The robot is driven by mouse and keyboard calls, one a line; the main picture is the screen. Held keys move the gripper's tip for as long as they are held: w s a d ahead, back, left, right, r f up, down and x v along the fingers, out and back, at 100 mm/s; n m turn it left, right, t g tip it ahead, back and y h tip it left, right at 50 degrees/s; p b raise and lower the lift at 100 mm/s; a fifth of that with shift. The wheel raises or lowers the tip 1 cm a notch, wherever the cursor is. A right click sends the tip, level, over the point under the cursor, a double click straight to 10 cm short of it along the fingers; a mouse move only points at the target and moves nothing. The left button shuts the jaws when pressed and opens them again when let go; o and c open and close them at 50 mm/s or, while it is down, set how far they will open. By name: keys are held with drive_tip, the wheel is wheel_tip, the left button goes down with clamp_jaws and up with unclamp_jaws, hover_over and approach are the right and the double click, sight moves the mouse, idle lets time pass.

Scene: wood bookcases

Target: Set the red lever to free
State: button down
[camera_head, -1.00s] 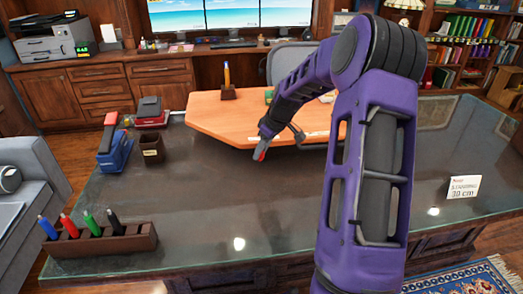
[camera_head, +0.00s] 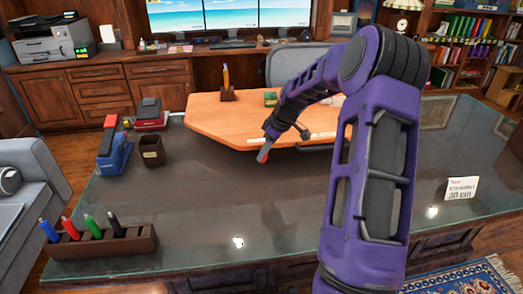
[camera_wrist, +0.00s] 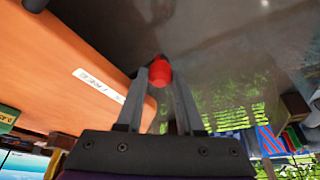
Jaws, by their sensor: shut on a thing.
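The red lever (camera_wrist: 160,73) shows in the wrist view as a red knob between the tips of my two fingers. My gripper (camera_wrist: 160,62) is shut on it. In the head view the red tip (camera_head: 263,156) shows at the end of my gripper (camera_head: 266,148), beside the front edge of the orange wood worktop (camera_head: 225,118). The lever's stem and base are hidden. A white label (camera_wrist: 97,82) with small dark print is on the worktop's edge in the wrist view; I cannot read it surely.
The dark glass desk (camera_head: 200,205) is mostly clear in front. A pencil holder (camera_head: 226,93) is on the worktop. A white sign (camera_head: 461,188) stands at right.

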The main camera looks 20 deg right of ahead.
drive_tip(key=shift+w+d+n+g+y+p, duration=0.15)
drive_tip(key=shift+d+n+g+y+p, duration=0.2)
drive_tip(key=shift+d+n+p, duration=0.75)
drive_tip(key=shift+w+d+n+g+y+p, duration=0.2)
drive_tip(key=shift+d+n+g, duration=0.45)
drive_tip(key=shift+n, duration=0.85)
drive_tip(key=shift+d, duration=0.15)
drive_tip(key=c, duration=0.5)
unclamp_jaws()
drive_tip(key=shift+c, duration=0.2)
